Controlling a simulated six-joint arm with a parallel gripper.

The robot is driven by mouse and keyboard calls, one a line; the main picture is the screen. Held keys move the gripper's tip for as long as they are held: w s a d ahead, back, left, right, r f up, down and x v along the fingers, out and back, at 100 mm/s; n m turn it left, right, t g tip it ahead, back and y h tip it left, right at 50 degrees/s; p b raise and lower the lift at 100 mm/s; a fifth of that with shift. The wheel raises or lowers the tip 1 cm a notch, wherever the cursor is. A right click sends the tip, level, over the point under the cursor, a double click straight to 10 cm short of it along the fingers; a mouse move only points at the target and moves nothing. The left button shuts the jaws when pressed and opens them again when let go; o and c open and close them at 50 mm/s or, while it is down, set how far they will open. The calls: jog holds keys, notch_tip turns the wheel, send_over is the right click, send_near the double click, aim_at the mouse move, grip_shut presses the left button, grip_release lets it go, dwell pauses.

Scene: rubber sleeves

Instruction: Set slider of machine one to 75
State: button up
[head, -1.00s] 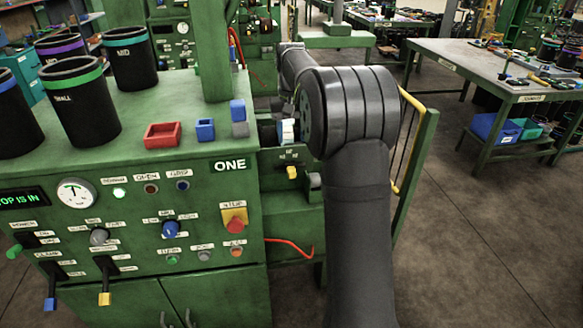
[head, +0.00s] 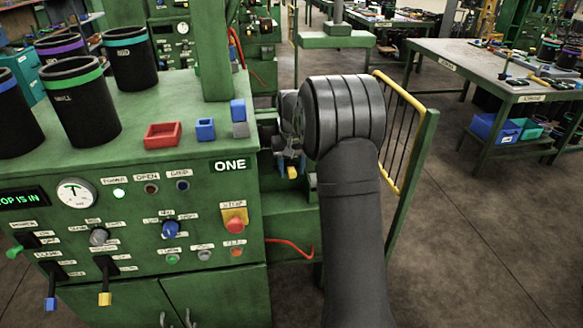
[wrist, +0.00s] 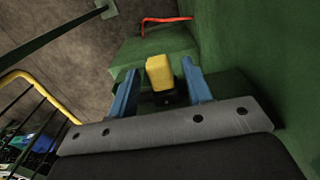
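Machine one (head: 180,190) is the green cabinet marked ONE at the left of the head view. A small yellow knob (head: 292,172), apparently its slider, sits low on the green part to the right of the front panel. In the wrist view the yellow knob (wrist: 160,72) stands between the two blue fingers of my gripper (wrist: 158,66). The fingers are apart, with a gap on each side of the knob. In the head view my gripper (head: 290,158) is directly over the knob, partly hidden by my wrist. I cannot read any slider scale.
A yellow-topped guard rail (head: 405,100) stands close right of my arm. The red bin (head: 163,135), blue blocks (head: 205,129) and black sleeves (head: 78,100) sit on the machine top. A red cable (head: 290,245) hangs below the knob.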

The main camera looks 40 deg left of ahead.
grip_shut()
jog(key=shift+s+a, duration=0.85)
jog(key=shift+o, duration=0.3)
grip_release()
jog(key=shift+s+a, duration=0.1)
notch_tip(320, 180, up, 18)
jog(key=shift+f, duration=0.25)
